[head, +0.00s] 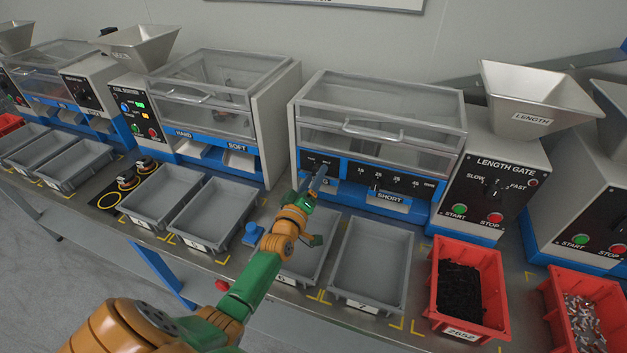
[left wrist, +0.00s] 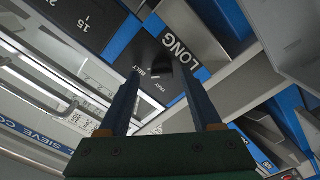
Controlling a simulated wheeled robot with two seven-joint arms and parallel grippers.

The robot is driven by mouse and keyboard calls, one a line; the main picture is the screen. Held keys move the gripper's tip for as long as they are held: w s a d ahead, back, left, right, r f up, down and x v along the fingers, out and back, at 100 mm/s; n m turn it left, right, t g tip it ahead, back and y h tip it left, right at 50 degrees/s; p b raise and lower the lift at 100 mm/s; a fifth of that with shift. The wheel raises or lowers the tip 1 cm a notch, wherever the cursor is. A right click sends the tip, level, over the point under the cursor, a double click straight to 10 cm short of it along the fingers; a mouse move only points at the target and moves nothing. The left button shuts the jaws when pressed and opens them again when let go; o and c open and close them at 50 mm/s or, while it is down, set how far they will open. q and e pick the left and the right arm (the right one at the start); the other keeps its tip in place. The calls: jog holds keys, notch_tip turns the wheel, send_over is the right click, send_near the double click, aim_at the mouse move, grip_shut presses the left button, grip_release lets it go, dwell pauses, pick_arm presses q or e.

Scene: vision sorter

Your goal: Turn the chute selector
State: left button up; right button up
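A dark knob shape (left wrist: 165,68) shows dimly there in the left wrist view. My left gripper (left wrist: 159,72) is open, its two blue fingers pointing at the panel, one on each side of the dark shape. Contact cannot be told. In the head view my left gripper (head: 319,180) is at the left end of the machine's front and hides the knob. My right gripper is not in view.
The length gate machine (head: 497,165) with its hopper (head: 535,97) stands at the right. Grey trays (head: 372,262) and red bins (head: 489,257) line the bench front. A blue button (head: 252,232) sits left of my left forearm.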

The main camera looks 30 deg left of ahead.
pick_arm(q)
jog(key=shift+f, duration=0.15)
jog(key=p+v, duration=0.1)
jog(key=v, duration=0.6)
jog(key=shift+s, duration=0.1)
